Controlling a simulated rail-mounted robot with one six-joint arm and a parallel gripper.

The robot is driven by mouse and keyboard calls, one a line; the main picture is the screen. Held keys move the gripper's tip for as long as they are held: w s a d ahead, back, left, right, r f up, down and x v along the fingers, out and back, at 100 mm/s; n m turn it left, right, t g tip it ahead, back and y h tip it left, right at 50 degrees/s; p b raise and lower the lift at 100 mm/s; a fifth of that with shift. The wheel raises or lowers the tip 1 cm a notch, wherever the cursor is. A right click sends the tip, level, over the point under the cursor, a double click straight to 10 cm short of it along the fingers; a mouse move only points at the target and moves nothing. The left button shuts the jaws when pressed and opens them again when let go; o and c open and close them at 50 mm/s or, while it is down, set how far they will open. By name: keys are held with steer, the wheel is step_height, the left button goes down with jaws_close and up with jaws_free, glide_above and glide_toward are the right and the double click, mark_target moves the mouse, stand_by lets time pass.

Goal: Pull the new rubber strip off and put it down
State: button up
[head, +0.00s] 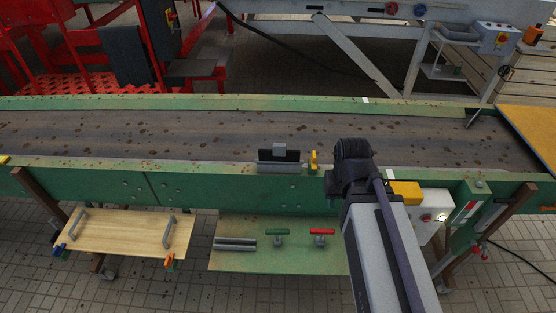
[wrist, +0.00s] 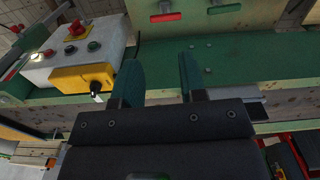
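In the wrist view the fingers are over the green conveyor frame (wrist: 232,52), beside the control box.
A control box (wrist: 75,48) with a red button and yellow switch plate is close to my fingers. Below hang a wooden board (head: 130,234) and a green shelf (head: 285,262) holding grey bars and red- and green-handled tools.

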steer(key=shift+o, duration=0.4)
steer(key=shift+r, duration=0.1)
steer(key=shift+o, duration=0.6)
steer(key=shift+w+a+r+p, duration=0.35)
steer(key=shift+a+r+p, duration=0.3)
steer(key=shift+p, duration=0.1)
steer(key=n+y+p, duration=0.1)
steer(key=n+p, duration=0.3)
steer(key=n, duration=1.1)
glide_toward(279, 150)
steer(key=shift+w+f, duration=0.45)
steer(key=shift+w, duration=0.3)
steer(key=shift+s+d+n, duration=0.15)
steer(key=shift+s+n, duration=0.2)
steer(key=shift+n, duration=0.75)
steer(key=f+b, duration=0.7)
steer(key=a+f+b, duration=0.1)
steer(key=f+b, duration=0.2)
steer(key=f, duration=0.1)
steer(key=shift+a+b, duration=0.15)
steer(key=shift+b, duration=0.2)
steer(key=shift+r, duration=0.15)
